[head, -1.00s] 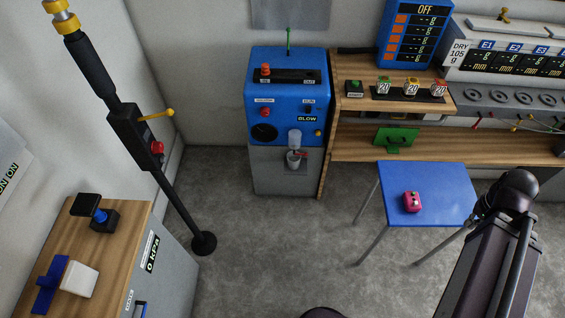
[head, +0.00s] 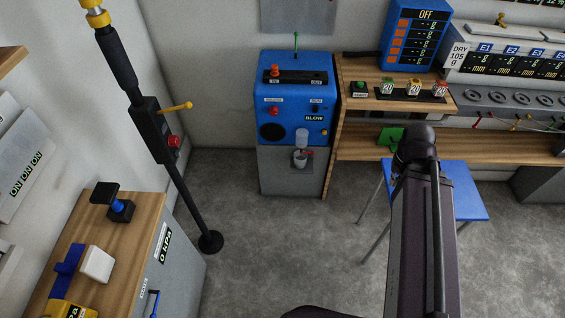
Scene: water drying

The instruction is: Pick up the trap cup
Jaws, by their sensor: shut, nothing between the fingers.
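A small grey cup (head: 299,161), which looks like the trap cup, sits at the front of the blue and grey machine (head: 291,95) marked BLOW. It is below a pale clear cylinder (head: 301,138), with a small red part (head: 308,152) at its upper right. The cup is too small to show whether it rests on a shelf or hangs in a holder. My arm rises at the right of the picture, well apart from the cup. My gripper's fingers do not show.
A blue table (head: 466,193) stands partly behind my arm. A wooden bench (head: 480,146) lines the back wall. A black pole (head: 186,195) on a round foot and a wood-topped cabinet (head: 130,245) stand at left. The grey floor (head: 270,240) before the machine is clear.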

